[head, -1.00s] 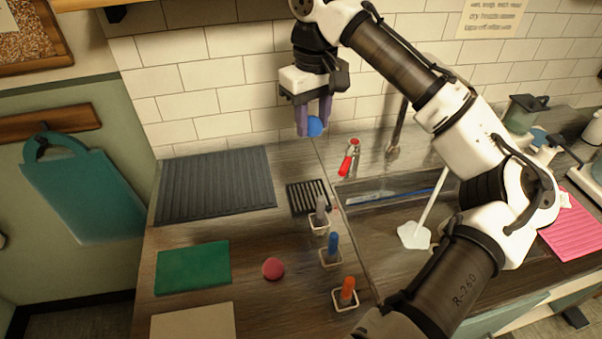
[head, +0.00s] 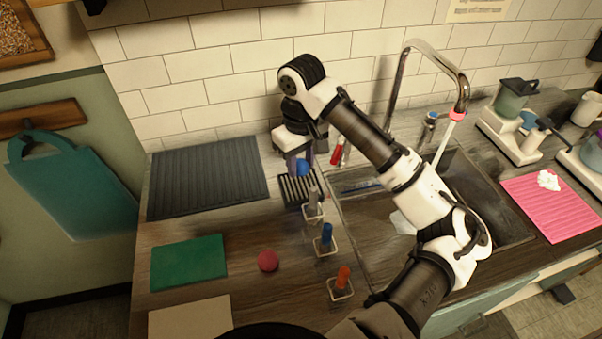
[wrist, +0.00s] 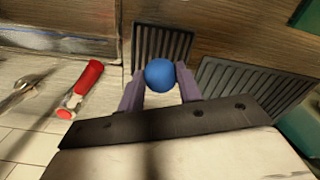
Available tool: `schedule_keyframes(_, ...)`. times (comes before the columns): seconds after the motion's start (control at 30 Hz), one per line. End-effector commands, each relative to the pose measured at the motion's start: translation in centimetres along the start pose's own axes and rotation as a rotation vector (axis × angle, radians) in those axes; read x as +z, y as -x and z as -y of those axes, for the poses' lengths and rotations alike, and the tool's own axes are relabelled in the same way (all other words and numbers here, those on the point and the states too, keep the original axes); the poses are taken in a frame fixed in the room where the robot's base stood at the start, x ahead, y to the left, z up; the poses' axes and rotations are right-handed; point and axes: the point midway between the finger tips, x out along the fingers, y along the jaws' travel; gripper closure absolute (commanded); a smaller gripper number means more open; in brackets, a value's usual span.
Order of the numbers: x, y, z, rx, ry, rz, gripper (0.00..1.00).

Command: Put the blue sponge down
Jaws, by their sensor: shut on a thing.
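The blue sponge (head: 303,168) is a round blue ball. My gripper (head: 299,163) points down at the back of the counter, shut on the sponge. In the wrist view the sponge (wrist: 168,74) sits between the two purple fingers of my gripper (wrist: 161,88). Behind it there is a small dark ribbed rack (wrist: 150,45). In the head view this small rack (head: 290,192) lies under and just in front of the gripper. I cannot tell whether the sponge touches the rack.
A large ribbed mat (head: 207,178) lies left of the small rack. Holders with a grey, a blue (head: 326,235) and an orange (head: 343,278) item stand in front. A red-handled tool (head: 337,152) is just right of my gripper, near the sink (head: 485,210). A red ball (head: 268,261) lies nearer the front.

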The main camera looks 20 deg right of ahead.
Motion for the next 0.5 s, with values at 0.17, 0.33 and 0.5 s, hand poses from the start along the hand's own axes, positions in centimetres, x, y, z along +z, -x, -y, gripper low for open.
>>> schedule_keyframes(0.17, 0.0, -1.3, 0.0, -0.002, 0.001, 0.001, 0.84)
schedule_keyframes(0.33, 0.1, -3.8, 0.0, 0.000, -0.001, 0.002, 0.84)
schedule_keyframes(0.5, 0.0, -4.6, 0.0, 0.001, 0.000, 0.000, 0.84)
